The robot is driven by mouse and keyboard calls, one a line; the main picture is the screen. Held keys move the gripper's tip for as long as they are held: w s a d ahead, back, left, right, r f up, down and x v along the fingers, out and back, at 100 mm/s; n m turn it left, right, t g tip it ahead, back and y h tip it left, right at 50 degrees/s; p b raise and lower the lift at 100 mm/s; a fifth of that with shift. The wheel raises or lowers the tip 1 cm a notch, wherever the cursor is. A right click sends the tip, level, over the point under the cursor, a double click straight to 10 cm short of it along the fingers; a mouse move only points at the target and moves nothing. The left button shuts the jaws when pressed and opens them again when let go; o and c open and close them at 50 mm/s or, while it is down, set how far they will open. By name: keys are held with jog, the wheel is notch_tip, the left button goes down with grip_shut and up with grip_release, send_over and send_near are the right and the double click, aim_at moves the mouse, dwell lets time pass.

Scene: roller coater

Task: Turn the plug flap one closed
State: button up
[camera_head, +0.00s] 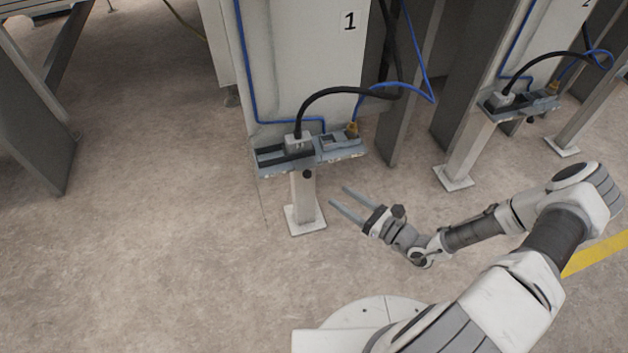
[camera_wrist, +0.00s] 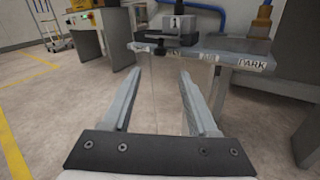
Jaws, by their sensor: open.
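The station marked 1 has a grey shelf (camera_head: 340,155) on a white post. A grey plug (camera_head: 297,143) with a thick black cable stands on it, also in the wrist view (camera_wrist: 180,25). A dark piece with a small round knob (camera_head: 307,174) sits at the shelf's front below the plug. I cannot tell for sure which part is the flap. A faint see-through panel (camera_wrist: 170,95) seems to hang below the shelf in the wrist view. My gripper (camera_head: 340,194) is open and empty, low and right of the post. Its fingers (camera_wrist: 162,72) point toward the shelf's underside.
A brass-coloured connector (camera_head: 352,130) with a blue hose stands right of the plug. A label reading PARK (camera_wrist: 252,64) is on the shelf's edge. A similar second station (camera_head: 520,100) stands at the right. The floor (camera_head: 150,250) at the left and front is clear.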

aim_at(306, 168)
jog(key=b+x, duration=0.2)
jog(key=x, duration=0.8)
jog(key=shift+w+a, duration=0.2)
grip_shut()
